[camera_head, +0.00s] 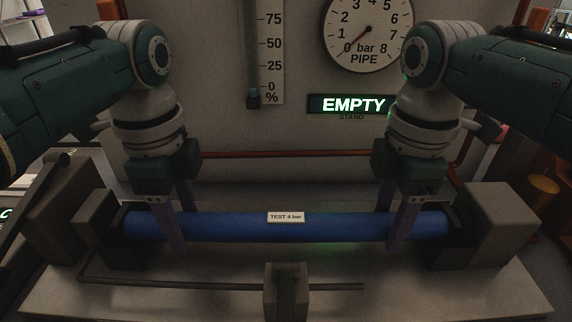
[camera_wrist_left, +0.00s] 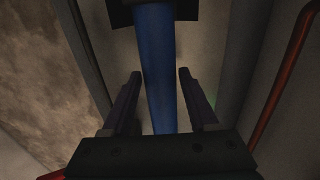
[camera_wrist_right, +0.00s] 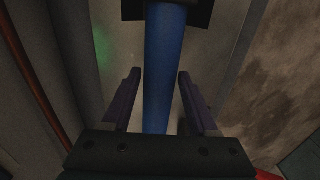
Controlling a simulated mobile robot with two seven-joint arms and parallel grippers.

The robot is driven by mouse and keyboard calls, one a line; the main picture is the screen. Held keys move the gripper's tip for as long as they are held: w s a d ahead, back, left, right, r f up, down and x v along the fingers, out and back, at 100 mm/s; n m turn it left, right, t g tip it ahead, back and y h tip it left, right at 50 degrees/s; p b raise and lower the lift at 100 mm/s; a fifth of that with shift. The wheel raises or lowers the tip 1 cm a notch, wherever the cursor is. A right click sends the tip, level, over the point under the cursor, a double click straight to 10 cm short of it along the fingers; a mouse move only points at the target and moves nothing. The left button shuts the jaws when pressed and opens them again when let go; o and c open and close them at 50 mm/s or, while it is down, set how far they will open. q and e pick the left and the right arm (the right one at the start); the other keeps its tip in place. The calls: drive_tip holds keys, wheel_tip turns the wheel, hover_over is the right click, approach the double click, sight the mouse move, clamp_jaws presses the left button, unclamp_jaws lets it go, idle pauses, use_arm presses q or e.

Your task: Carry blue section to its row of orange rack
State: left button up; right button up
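The blue section (camera_head: 330,229) is a long blue pipe labelled "TEST 4 bar", lying level across the stand (camera_head: 200,300) with its ends at dark end holders. My left gripper (camera_head: 180,226) straddles the pipe near its left end, fingers apart. The left wrist view shows the blue section (camera_wrist_left: 158,70) between the fingers, with gaps beside it. My right gripper (camera_head: 395,226) straddles the pipe near its right end in the same way. The right wrist view also shows the blue section (camera_wrist_right: 163,75) between open fingers. The orange rack is not clearly in view.
Grey blocks (camera_head: 500,225) flank the pipe ends. A small post (camera_head: 285,290) and a thin dark pipe stand in front. Behind is a panel with a lit "EMPTY" sign (camera_head: 352,104), a level column (camera_head: 253,60) and a pressure gauge (camera_head: 366,25) with its needle near 0.

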use_arm(q)
clamp_jaws()
use_arm(e)
clamp_jaws()
idle(0.8)
